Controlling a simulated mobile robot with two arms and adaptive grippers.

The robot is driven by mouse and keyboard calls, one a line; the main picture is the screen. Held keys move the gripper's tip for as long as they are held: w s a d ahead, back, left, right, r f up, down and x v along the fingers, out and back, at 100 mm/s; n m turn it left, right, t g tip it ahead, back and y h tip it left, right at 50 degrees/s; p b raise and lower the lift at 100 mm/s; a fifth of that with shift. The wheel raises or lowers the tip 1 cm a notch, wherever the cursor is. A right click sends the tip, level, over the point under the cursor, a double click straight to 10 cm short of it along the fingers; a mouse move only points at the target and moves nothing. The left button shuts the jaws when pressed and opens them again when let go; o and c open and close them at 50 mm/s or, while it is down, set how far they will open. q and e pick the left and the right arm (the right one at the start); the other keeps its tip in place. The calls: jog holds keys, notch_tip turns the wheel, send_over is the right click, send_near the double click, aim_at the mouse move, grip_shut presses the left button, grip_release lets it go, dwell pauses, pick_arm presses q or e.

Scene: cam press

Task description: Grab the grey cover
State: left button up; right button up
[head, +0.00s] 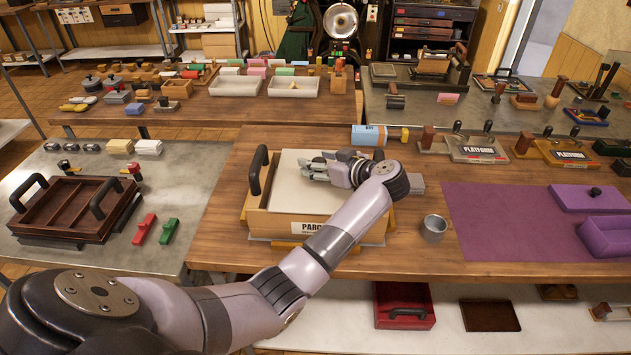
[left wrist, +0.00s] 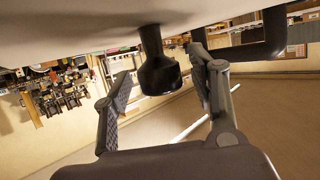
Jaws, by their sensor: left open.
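The pale grey cover (head: 285,198) lies flat on a wooden box (head: 270,222) with a label starting "PARC", on the wooden table. In the left wrist view, the cover's pale surface (left wrist: 70,32) fills the top, and a black knob (left wrist: 158,68) stands out from it. My left gripper (head: 308,168) is over the cover, and its fingers also show in the left wrist view (left wrist: 160,88). It is open, one finger on each side of the knob, with visible gaps. My right gripper is not in view.
A black handle (head: 258,170) rises at the box's left end. A blue package (head: 368,135) stands behind my wrist. A metal cup (head: 433,228) and a purple mat (head: 515,225) are to the right. A dark tray (head: 75,208) sits on the left table.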

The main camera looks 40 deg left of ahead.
pick_arm(q)
jog(key=shift+a, duration=0.1)
jog(key=shift+s+r, duration=0.1)
jog(key=shift+d+r, duration=0.1)
jog(key=shift+d, duration=0.15)
jog(key=shift+c, duration=0.3)
jog(key=shift+s+d, duration=0.1)
jog(key=shift+c, duration=2)
grip_shut()
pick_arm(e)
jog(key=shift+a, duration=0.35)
